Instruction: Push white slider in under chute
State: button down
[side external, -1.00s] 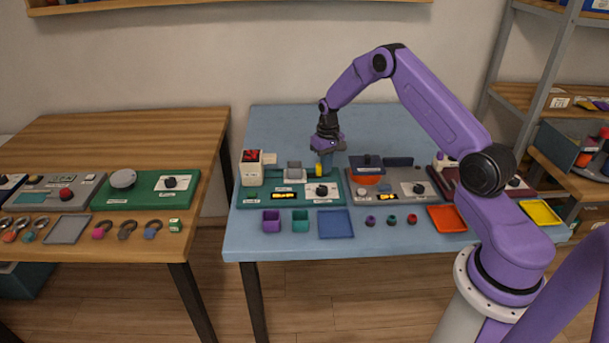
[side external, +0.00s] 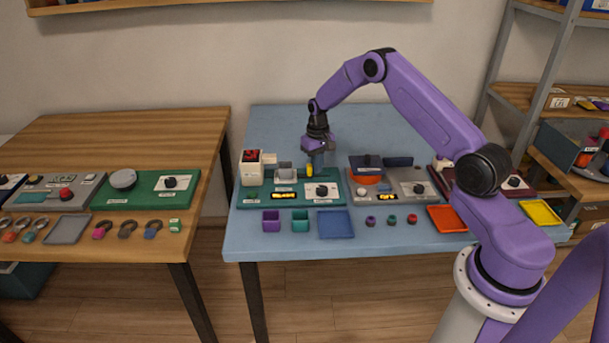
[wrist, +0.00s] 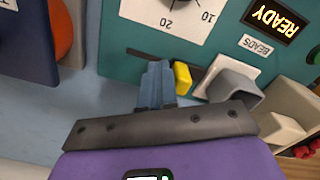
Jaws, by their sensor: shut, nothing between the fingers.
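The white slider (wrist: 217,77) carries a grey cup (wrist: 236,82) and has a yellow end block (wrist: 182,78). In the side external view the grey cup (side external: 285,170) and yellow block (side external: 310,170) sit on the green station board. The white dispenser (side external: 251,168), with red beads on top, stands just left of the cup; its chute is hard to make out. My gripper (side external: 317,162) is shut and empty, low at the right side of the yellow block. In the wrist view the fingers (wrist: 156,82) appear to touch the block.
A dial panel (side external: 321,190) and a lit READY display (wrist: 272,17) lie on the board's front part. A grey station (side external: 395,187) stands to the right. Purple and teal bins (side external: 271,220) and a blue tray (side external: 336,224) lie in front. The table behind is clear.

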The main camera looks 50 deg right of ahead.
aim_at(308, 165)
jog(key=shift+w+a, duration=1.05)
jog(key=shift+s, duration=0.1)
jog(key=shift+s+d, duration=0.35)
jog(key=shift+d, duration=0.1)
notch_tip(308, 165, up, 11)
dwell(1.1)
jog(key=shift+a, duration=0.1)
